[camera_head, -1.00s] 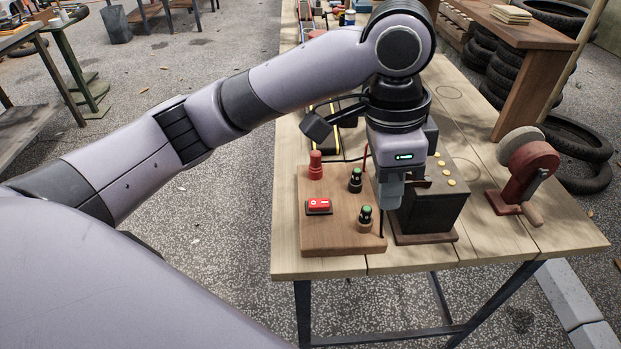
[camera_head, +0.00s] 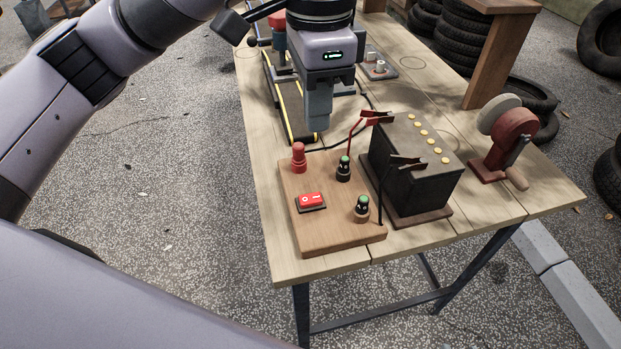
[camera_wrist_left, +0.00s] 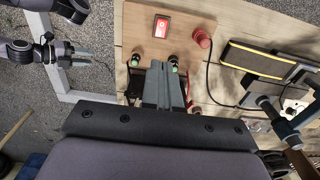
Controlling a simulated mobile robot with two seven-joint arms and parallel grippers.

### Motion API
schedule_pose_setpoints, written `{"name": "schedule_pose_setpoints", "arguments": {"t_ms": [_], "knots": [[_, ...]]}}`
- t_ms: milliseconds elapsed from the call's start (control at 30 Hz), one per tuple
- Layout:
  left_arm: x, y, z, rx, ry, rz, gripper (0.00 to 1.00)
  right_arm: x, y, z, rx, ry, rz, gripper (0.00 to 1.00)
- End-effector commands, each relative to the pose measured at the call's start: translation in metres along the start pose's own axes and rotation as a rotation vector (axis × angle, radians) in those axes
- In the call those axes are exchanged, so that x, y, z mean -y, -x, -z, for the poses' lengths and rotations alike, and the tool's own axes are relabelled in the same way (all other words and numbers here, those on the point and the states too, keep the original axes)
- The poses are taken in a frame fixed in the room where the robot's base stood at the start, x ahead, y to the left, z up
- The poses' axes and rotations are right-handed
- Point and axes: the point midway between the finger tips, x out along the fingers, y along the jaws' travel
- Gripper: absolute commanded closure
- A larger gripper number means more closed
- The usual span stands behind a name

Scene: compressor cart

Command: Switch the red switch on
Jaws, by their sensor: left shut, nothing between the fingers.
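The red switch (camera_head: 311,200) is a rocker marked "O" and "I" in a black frame on a wooden board (camera_head: 345,238) at the table's near end. It also shows in the left wrist view (camera_wrist_left: 161,26), beyond my fingertips. I cannot tell which side is pressed. My left gripper (camera_head: 318,128) is shut and empty, pointing down above the table, behind the board in the head view. In the left wrist view its fingers (camera_wrist_left: 165,68) are together and apart from the switch. My right gripper is not in the head view; an arm at the wrist view's upper left may be mine.
The board also carries a red knob (camera_head: 298,158) and two black knobs with green tops (camera_head: 343,168). A black battery (camera_head: 415,165) with clamps stands to its right. A red-brown tool (camera_head: 510,140) is farther right. A yellow-edged belt (camera_head: 290,105) lies behind.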

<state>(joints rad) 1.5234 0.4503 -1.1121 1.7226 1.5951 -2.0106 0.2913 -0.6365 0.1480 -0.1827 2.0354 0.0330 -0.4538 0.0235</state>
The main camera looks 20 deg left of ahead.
Motion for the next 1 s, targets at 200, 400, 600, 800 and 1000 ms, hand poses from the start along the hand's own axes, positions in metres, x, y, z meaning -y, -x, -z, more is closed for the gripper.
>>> {"name": "schedule_pose_setpoints", "arguments": {"t_ms": [200, 400, 600, 800, 1000], "knots": [[0.000, 0.000, 0.000, 0.000, 0.000, 0.000, 1.00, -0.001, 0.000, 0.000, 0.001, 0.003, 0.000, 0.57], [0.000, -0.014, 0.000, 0.001, 0.000, -0.002, 1.00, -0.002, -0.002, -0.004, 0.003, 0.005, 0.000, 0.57], [0.000, -0.052, -0.001, 0.002, 0.001, -0.001, 1.00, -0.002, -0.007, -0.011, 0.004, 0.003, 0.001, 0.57], [0.000, -0.096, -0.001, 0.002, 0.000, -0.002, 1.00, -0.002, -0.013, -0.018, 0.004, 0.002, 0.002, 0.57], [0.000, -0.127, 0.000, 0.001, 0.000, -0.001, 1.00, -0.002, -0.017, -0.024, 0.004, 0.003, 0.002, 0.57]]}}
